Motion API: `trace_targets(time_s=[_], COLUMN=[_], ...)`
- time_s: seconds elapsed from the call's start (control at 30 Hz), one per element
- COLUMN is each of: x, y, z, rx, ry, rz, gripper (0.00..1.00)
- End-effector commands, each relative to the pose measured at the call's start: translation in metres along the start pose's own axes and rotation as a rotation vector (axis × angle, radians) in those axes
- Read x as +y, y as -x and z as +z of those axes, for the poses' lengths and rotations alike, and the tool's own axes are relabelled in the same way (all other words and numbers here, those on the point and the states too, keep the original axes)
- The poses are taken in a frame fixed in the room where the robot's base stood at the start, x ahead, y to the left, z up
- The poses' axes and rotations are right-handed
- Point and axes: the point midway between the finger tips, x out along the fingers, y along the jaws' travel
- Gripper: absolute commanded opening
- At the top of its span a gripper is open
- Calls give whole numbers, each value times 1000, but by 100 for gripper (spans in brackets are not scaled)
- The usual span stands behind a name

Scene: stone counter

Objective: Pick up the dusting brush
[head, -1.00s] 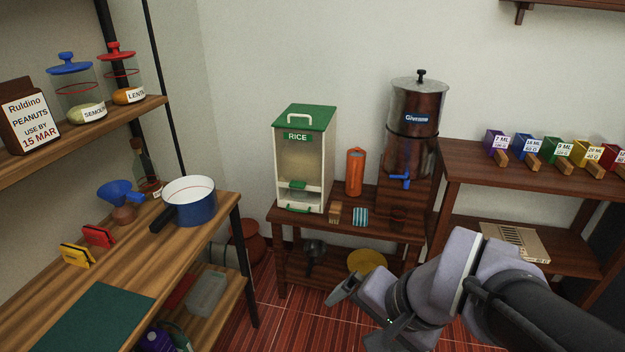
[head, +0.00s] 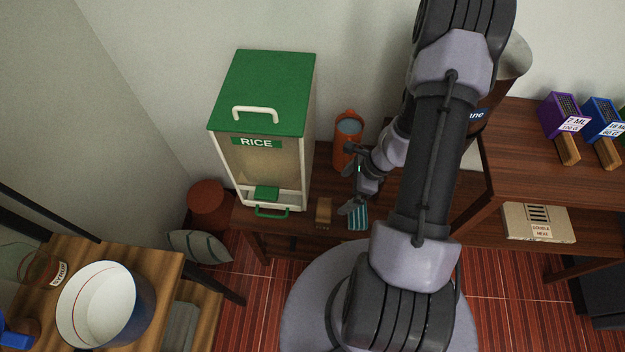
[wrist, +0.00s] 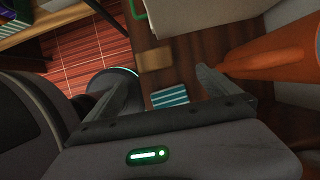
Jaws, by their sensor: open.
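The small tan wooden block-like piece (head: 323,212), which looks like the dusting brush, lies on the low dark wooden table; its bristles are too small to make out. It also shows in the wrist view (wrist: 155,59), beyond my fingertips. A teal-and-white striped item (head: 358,216) lies just right of it and shows between my fingers in the wrist view (wrist: 169,97). My gripper (head: 347,178) is open and empty over the table's front right part, above and close to the striped item. Its two fingers are spread in the wrist view (wrist: 165,73).
The green-lidded rice dispenser (head: 262,130) stands left of my gripper. An orange canister (head: 347,139) stands just behind it. A shelf with coloured boxes (head: 565,115) stands right.

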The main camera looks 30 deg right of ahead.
Motion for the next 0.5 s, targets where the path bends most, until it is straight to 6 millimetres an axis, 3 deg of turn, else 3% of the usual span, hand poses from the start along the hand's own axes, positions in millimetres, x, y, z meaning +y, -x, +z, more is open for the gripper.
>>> trace_targets(time_s=[0.3, 0.5], x=[2, 1], y=[-97, -122], z=[-2, 0], rx=[0, 0], ry=[3, 3], rz=[5, 2], gripper=[100, 100])
